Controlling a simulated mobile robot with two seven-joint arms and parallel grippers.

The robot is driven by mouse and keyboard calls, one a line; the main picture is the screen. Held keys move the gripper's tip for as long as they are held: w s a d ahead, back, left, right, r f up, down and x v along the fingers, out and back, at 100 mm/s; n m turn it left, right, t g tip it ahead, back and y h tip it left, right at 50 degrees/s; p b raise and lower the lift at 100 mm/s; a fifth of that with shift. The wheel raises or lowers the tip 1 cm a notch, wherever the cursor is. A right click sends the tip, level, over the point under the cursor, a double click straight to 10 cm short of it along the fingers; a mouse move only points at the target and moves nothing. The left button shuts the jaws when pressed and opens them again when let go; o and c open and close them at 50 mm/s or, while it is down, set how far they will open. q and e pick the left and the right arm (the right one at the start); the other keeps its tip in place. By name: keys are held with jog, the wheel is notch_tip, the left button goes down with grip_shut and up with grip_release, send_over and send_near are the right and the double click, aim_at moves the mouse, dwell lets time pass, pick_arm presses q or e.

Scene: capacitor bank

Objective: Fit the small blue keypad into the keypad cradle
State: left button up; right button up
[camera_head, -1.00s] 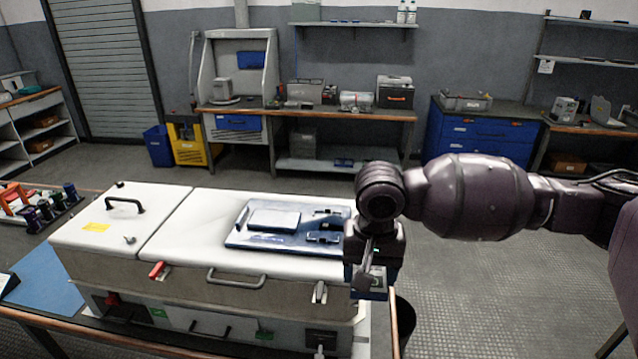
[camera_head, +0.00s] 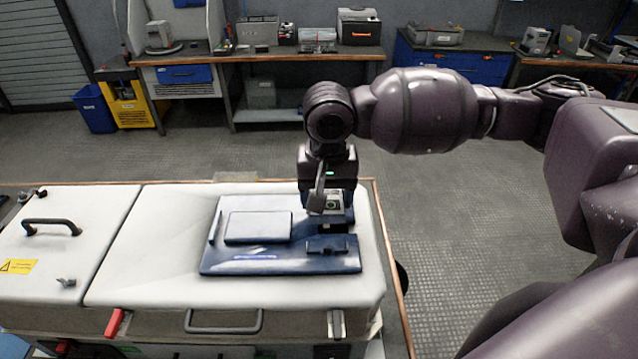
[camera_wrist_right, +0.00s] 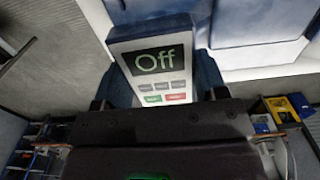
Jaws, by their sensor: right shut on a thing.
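The small keypad (camera_wrist_right: 160,68) has a pale face, a dark screen reading "Off" and several small buttons, one green and one red. My right gripper (camera_head: 328,203) is shut on it and points down over the back right of a blue board (camera_head: 225,264). Part of the keypad (camera_head: 334,202) shows beside the finger in the head view. A dark holder, apparently a cradle (camera_head: 332,228), shows just below the gripper and is partly hidden. I cannot tell whether the keypad touches it. A second dark bracket (camera_head: 327,246) sits in front. My left gripper is not in view.
The board lies on a white cabinet top (camera_head: 150,245) with a black handle (camera_head: 52,225) and a red latch (camera_head: 115,322). A flat pale-topped block (camera_head: 258,227) sits on the board's left. The cabinet top left of the board is mostly clear.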

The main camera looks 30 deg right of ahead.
aim_at(326, 228)
jog(key=shift+s+f, duration=0.2)
jog(key=shift+f, duration=0.45)
jog(key=shift+w+f, duration=0.1)
jog(key=shift+f, duration=1.6)
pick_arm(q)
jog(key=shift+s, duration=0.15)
pick_arm(e)
jog(key=shift+f, duration=0.2)
jog(key=shift+f, duration=0.8)
jog(key=o, duration=1)
jog(key=shift+o, duration=0.2)
notch_tip(326, 228, up, 11)
jog(key=shift+f, duration=0.1)
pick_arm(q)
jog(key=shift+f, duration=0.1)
